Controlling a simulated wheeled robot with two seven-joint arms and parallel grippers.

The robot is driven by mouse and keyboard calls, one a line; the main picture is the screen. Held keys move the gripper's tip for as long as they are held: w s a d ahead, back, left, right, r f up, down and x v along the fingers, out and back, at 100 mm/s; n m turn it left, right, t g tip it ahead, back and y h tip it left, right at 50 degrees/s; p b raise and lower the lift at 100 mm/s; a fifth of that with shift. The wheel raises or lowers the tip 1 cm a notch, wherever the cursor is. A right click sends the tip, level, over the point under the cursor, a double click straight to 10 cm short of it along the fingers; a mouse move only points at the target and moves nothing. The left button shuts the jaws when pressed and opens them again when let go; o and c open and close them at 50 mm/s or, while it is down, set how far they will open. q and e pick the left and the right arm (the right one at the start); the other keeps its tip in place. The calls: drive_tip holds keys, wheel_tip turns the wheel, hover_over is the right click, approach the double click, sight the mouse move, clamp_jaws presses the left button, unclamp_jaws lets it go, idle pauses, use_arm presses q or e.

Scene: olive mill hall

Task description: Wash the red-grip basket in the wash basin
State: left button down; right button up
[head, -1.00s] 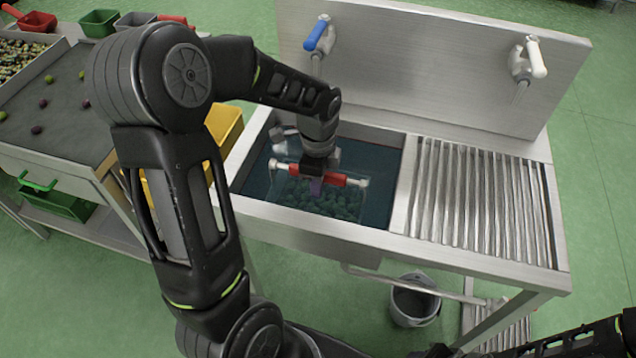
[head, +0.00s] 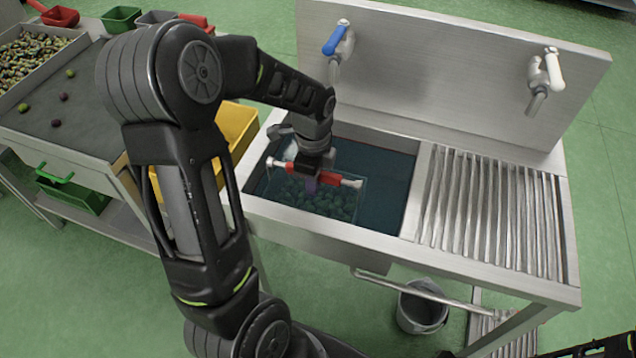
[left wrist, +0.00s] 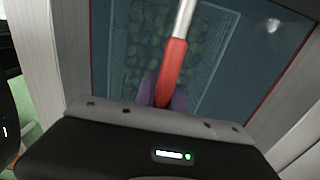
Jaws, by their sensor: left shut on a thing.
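The red-grip basket (head: 318,200) is in the wash basin (head: 392,192), with several dark green round things showing inside it. Its red grip (head: 330,177) lies across the top between pale metal ends. My left gripper (head: 312,182) is shut on the red grip, pointing down into the basin. The left wrist view shows the red grip (left wrist: 172,72) between the purple fingertips, with the basket's mesh (left wrist: 140,45) below it under bluish water. My right gripper is out of view; only a piece of my right arm shows at the lower right.
A blue-handled tap (head: 338,42) and a white-handled tap (head: 550,72) stand on the backboard. A ribbed drainboard (head: 490,215) lies right of the basin. A grey bucket (head: 422,308) stands below. A yellow crate (head: 236,125) and a sorting table (head: 85,120) with olives are left.

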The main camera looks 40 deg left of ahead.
sight(348, 185)
use_arm(q)
drive_tip(key=shift+w+d, duration=0.1)
drive_tip(key=shift+w+d, duration=0.45)
drive_tip(key=shift+d, duration=0.8)
drive_tip(key=shift+w+d, duration=0.4)
drive_tip(key=shift+d, duration=0.85)
drive_tip(key=shift+w+d, duration=0.45)
drive_tip(key=shift+d, duration=0.8)
drive_tip(key=shift+s+a+p, duration=0.2)
drive_tip(key=shift+s+a, duration=0.25)
drive_tip(key=shift+a, duration=0.85)
drive_tip(key=shift+s+a+p, duration=0.15)
drive_tip(key=shift+s+a, duration=0.3)
drive_tip(key=shift+a, duration=0.8)
drive_tip(key=shift+s+a+p, duration=0.2)
drive_tip(key=shift+s+a, duration=0.25)
drive_tip(key=shift+a, duration=0.85)
drive_tip(key=shift+d, duration=0.15)
drive_tip(key=shift+w+d, duration=0.45)
drive_tip(key=shift+d, duration=0.8)
drive_tip(key=shift+w+d, duration=0.45)
drive_tip(key=shift+d, duration=0.75)
drive_tip(key=shift+w+d, duration=0.45)
drive_tip(key=shift+d, duration=0.8)
drive_tip(key=shift+a, duration=0.1)
